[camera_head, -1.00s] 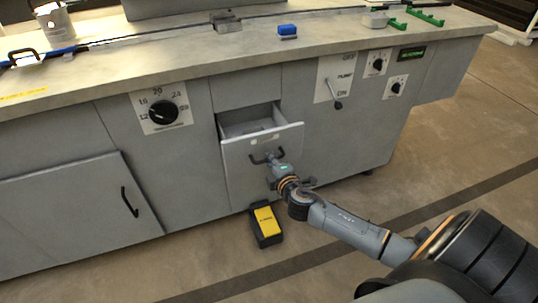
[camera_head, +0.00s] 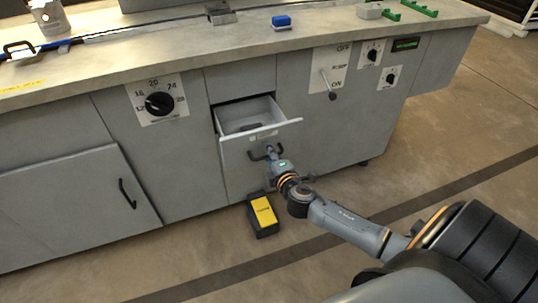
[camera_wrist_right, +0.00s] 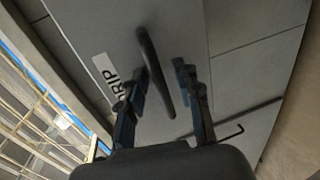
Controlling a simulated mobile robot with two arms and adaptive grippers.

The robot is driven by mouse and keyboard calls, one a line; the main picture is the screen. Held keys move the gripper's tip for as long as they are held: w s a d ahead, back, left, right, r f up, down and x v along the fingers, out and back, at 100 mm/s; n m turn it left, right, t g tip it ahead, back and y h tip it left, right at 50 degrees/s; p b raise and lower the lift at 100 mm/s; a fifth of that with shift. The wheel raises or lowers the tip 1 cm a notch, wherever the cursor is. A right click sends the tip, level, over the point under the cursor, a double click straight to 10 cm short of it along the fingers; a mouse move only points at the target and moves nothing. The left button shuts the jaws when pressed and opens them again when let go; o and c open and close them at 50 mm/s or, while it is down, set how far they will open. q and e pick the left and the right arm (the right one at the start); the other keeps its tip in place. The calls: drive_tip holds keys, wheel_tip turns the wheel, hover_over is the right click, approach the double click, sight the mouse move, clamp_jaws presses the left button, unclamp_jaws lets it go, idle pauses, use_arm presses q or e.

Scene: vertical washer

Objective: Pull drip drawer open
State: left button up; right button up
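The drip drawer (camera_head: 258,150) is a grey drawer in the front of the washer cabinet. It is pulled part way out, and its inside shows from above. Its dark curved handle (camera_head: 258,154) is on the drawer front, near a label reading "DRIP" (camera_wrist_right: 105,73) in the right wrist view. My right gripper (camera_wrist_right: 162,78) is at the handle, with the bar between its two fingers. The fingers stand apart with a visible gap; whether one touches the bar I cannot tell. My left gripper is not in view.
A black and yellow box (camera_head: 263,214) stands on the floor below the drawer. A dial (camera_head: 158,103) is left of the drawer, a lever switch (camera_head: 328,85) right of it. A cabinet door (camera_head: 80,205) is at left. The floor in front is mostly clear.

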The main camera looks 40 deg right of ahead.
drive_tip(key=v, duration=1.2)
idle(0.4)
